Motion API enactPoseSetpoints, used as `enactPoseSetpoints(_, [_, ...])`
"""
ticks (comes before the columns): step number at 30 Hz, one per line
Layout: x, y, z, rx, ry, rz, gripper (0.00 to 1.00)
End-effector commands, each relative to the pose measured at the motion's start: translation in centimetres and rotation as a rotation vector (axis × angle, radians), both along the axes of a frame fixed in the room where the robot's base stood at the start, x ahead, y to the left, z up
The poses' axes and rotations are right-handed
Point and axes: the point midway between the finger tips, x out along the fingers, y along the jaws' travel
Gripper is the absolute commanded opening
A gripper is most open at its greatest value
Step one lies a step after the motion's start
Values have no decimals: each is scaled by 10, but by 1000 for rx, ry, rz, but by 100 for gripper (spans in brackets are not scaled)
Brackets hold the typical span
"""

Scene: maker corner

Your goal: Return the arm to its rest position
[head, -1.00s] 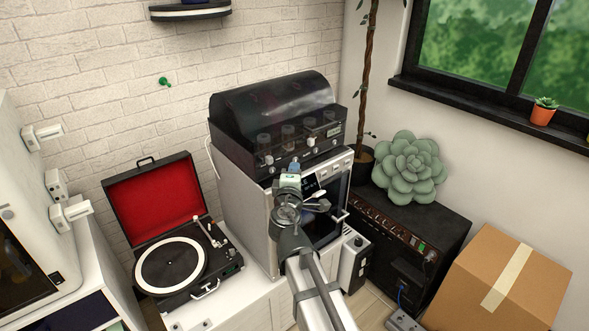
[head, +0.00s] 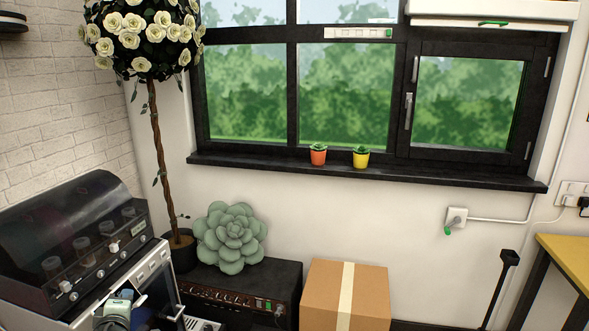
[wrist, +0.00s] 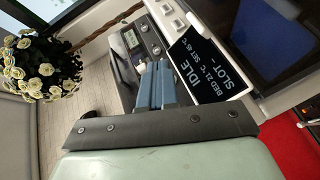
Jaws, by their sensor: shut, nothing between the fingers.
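My gripper (wrist: 155,88) shows in the wrist view with its two blue-grey fingers together and nothing between them. In the head view only the end of my arm shows, at the lower left edge, in front of the silver machine (head: 157,270). The rest of the arm is out of the picture. In the wrist view the fingers point toward a dark panel with knobs, and a black display reading IDLE (wrist: 198,52) is just right of them. I cannot tell the exact gap between fingers and panel.
A black hooded unit (head: 70,215) stands on the silver machine. A rose tree (head: 155,130), a succulent (head: 230,238) on a black amplifier (head: 240,290) and a cardboard box (head: 322,290) stand to the right. A yellow-topped table (head: 568,255) is at the far right.

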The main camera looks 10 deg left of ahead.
Motion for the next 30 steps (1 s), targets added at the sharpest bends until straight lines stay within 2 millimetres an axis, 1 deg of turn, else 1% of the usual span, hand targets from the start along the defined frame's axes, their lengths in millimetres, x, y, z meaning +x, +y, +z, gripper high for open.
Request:
enactPoseSetpoints(1, [-1, -8, -9, 12, 61, -32, 0])
enactPoseSetpoints(5, [-9, -31, -42, 31, 251, -119, 0])
enactPoseSetpoints(8, [-23, -52, -88, 15, 415, -189, 0])
enactPoseSetpoints(9, [-29, -60, -108, 2, 479, -215, 0])
enactPoseSetpoints(11, [-36, -76, -139, -20, 569, -259, 0])
enactPoseSetpoints(12, [-38, -88, -159, -37, 626, -293, 0])
enactPoseSetpoints(14, [-40, -109, -189, -61, 708, -345, 0])
enactPoseSetpoints(15, [-41, -123, -208, -76, 760, -381, 0])
enactPoseSetpoints(17, [-41, -144, -234, -96, 831, -433, 0])
enactPoseSetpoints(18, [-41, -159, -250, -108, 876, -468, 0])
enactPoseSetpoints(20, [-41, -181, -274, -125, 940, -521, 0])
enactPoseSetpoints(21, [-42, -196, -289, -136, 980, -554, 0])
enactPoseSetpoints(23, [-42, -218, -309, -149, 1038, -606, 0])
enactPoseSetpoints(24, [-42, -233, -322, -155, 1076, -639, 0])
enactPoseSetpoints(26, [-43, -256, -340, -166, 1129, -690, 0])
enactPoseSetpoints(27, [-44, -270, -352, -171, 1163, -722, 0])
enactPoseSetpoints(29, [-45, -293, -369, -177, 1212, -770, 0])
enactPoseSetpoints(30, [-47, -308, -379, -180, 1245, -803, 0])
